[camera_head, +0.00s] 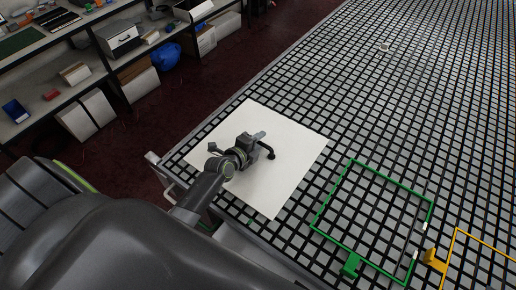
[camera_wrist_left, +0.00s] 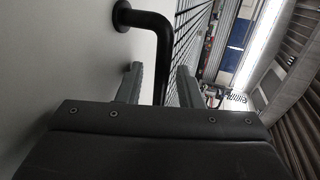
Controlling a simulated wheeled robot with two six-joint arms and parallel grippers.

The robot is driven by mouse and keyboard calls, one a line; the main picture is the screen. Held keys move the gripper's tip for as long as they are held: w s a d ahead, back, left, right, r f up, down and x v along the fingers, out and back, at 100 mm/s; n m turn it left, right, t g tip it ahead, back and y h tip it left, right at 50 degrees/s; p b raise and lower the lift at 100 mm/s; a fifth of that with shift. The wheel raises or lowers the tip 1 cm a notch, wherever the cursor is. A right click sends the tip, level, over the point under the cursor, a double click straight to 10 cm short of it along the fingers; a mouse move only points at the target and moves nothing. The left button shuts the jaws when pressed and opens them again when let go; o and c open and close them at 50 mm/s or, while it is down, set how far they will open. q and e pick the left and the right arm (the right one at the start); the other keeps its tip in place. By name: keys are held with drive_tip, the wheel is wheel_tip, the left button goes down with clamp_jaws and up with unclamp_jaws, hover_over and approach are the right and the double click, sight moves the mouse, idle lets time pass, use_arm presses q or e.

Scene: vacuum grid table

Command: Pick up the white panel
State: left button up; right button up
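The white panel (camera_head: 290,160) lies flat on the grid table near its left edge. A black bar handle (camera_head: 268,151) stands on it, and in the left wrist view the bent handle (camera_wrist_left: 158,22) rises from the pale panel (camera_wrist_left: 60,50). My left gripper (camera_head: 260,136) is above the panel at the handle. In the left wrist view its two fingers (camera_wrist_left: 159,84) are apart, with part of the handle showing between them and gaps on both sides. The far end of the handle is hidden behind the gripper body. My right gripper is in neither view.
A green frame (camera_head: 392,182) lies on the grid table (camera_head: 420,90) right of the panel, with a yellow frame (camera_head: 487,242) beyond it. Shelves (camera_head: 60,92) with boxes stand across the dark floor at upper left. The grid behind the panel is mostly clear.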

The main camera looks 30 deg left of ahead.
use_arm(q)
clamp_jaws()
idle(1.3)
drive_tip(key=shift+w+r, duration=0.1)
drive_tip(key=shift+r, duration=0.05)
